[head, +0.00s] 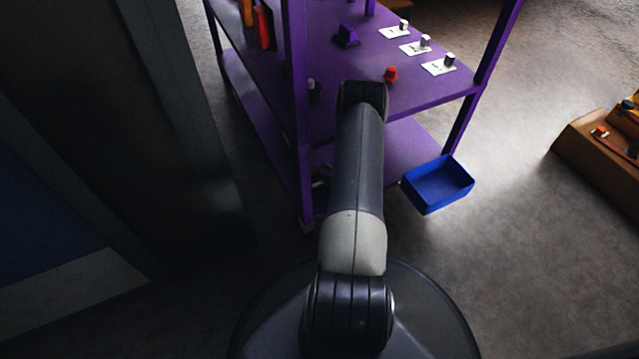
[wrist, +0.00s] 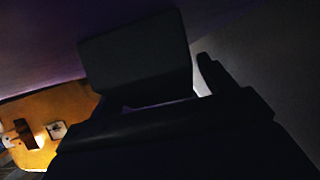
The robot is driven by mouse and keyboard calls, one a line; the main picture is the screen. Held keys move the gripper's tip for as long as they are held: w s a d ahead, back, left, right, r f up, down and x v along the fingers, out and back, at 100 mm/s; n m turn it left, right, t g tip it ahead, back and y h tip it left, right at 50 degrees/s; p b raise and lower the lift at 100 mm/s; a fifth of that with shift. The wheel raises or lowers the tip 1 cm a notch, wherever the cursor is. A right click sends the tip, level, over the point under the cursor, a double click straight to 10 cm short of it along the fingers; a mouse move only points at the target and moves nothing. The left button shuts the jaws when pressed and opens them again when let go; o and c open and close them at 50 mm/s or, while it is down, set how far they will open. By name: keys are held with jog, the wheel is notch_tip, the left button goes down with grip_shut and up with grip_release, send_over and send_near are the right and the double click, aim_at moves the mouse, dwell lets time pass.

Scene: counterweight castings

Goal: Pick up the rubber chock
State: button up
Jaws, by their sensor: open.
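My gripper (wrist: 198,78) shows in the wrist view as dark shapes in deep shadow, open. A broad dark block-like shape (wrist: 138,58) fills the middle there, beside a slim finger on the right. I cannot tell whether this shape is the rubber chock or part of my gripper. In the head view my arm reaches to the purple shelf unit (head: 425,98) and hides its own gripper. A dark purple wedge-like piece (head: 347,37) lies on the top shelf beyond the arm. I cannot tell for sure which piece is the chock.
On the top shelf are a red piece (head: 391,74) and several white cards (head: 438,69) bearing small weights. A blue bin (head: 438,187) is right of the arm. A brown stand (head: 596,143) is at far right. Open floor lies between. A dark wall is on the left.

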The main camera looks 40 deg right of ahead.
jog(key=c, duration=1.2)
jog(key=shift+c, duration=0.2)
jog(key=shift+r, duration=0.2)
